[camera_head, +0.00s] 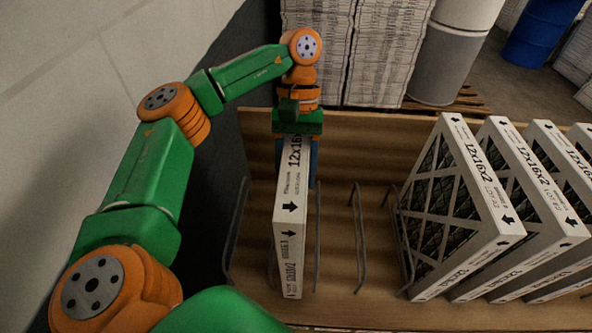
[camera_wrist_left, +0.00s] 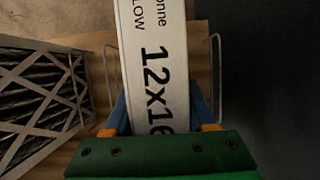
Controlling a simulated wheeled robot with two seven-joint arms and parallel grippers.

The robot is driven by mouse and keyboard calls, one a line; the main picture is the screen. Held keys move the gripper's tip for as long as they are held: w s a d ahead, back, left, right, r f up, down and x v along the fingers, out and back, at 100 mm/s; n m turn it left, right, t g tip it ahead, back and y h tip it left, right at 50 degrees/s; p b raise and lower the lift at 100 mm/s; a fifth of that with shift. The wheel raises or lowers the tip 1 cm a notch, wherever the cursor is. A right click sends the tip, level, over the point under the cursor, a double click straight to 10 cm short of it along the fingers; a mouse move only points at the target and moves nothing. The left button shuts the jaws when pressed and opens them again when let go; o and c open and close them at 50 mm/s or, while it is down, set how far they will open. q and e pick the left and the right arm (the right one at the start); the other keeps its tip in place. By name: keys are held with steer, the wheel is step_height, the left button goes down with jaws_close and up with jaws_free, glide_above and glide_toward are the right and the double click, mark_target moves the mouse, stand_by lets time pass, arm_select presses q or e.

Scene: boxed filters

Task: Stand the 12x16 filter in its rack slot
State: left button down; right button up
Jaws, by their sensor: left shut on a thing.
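The 12x16 filter (camera_head: 289,225) is a white-edged box with black arrows and "12x16x2" print. It stands upright at the left end of the wooden rack board (camera_head: 340,150), with wire dividers on both sides of it. My left gripper (camera_head: 297,150) is shut on the far end of its top edge, with blue fingers on either side. In the left wrist view the filter (camera_wrist_left: 153,60) runs away between the fingers of the gripper (camera_wrist_left: 160,108), with a wire loop on each side. Whether its bottom rests on the board is hidden. My right gripper is not in view.
Several like filters (camera_head: 463,200) stand leaning in the rack to the right. Between them and the held filter, a wire divider (camera_head: 358,240) stands with empty space around it. Stacked white goods (camera_head: 375,50), a grey-white drum (camera_head: 450,60) and a blue barrel (camera_head: 543,30) are behind.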

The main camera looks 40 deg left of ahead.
arm_select(q)
steer(key=shift+f, duration=0.4)
steer(key=shift+c, duration=1.1)
jaws_free()
steer(key=p+v, duration=0.2)
steer(key=v, duration=0.2)
steer(key=p+v, duration=0.3)
steer(key=v, duration=0.1)
steer(key=p+v, duration=0.2)
steer(key=v, duration=0.2)
steer(key=shift+s+d+r+p, duration=0.1)
steer(key=shift+s+d+p, duration=0.15)
steer(key=shift+s+p, duration=0.1)
steer(key=shift+w, duration=0.1)
steer(key=shift+w+a+r, duration=0.25)
steer(key=shift+w+r, duration=0.05)
steer(key=shift+r, duration=0.25)
